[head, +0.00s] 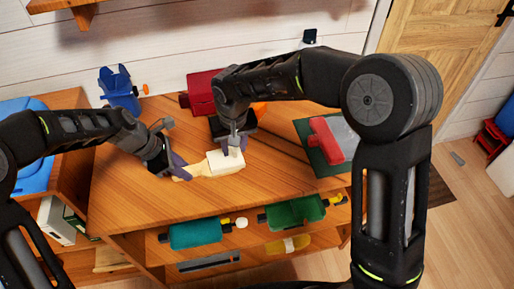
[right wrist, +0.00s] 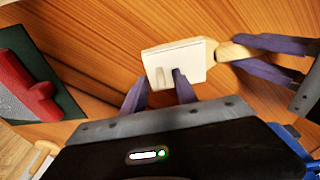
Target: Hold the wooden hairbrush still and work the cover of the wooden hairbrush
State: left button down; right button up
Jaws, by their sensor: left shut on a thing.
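The wooden hairbrush lies on the wooden desk; its pale handle (head: 198,170) (right wrist: 236,50) points left in the head view, and its head carries a blocky cream cover (head: 226,164) (right wrist: 175,60). My left gripper (head: 182,172) is shut on the handle; its purple fingers (right wrist: 268,56) also show in the right wrist view. My right gripper (head: 238,150) is at the cover. In the right wrist view its two purple fingertips (right wrist: 159,79) stand apart at the cover's near side, with a small pale upright piece between them. Whether they touch the cover is unclear.
The desk top (head: 130,190) is clear on the left and front. A dark green board (head: 312,150) with a red block (head: 327,140) lies right. A blue holder (head: 118,88) and a dark red box (head: 200,92) stand behind. Lower shelves hold teal and green items.

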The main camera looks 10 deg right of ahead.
jog(key=r, duration=0.5)
jog(key=shift+s, duration=0.4)
pick_arm(q)
jog(key=c, duration=1.1)
grip_release()
jog(key=shift+a, duration=0.1)
jog(key=v, duration=1.2)
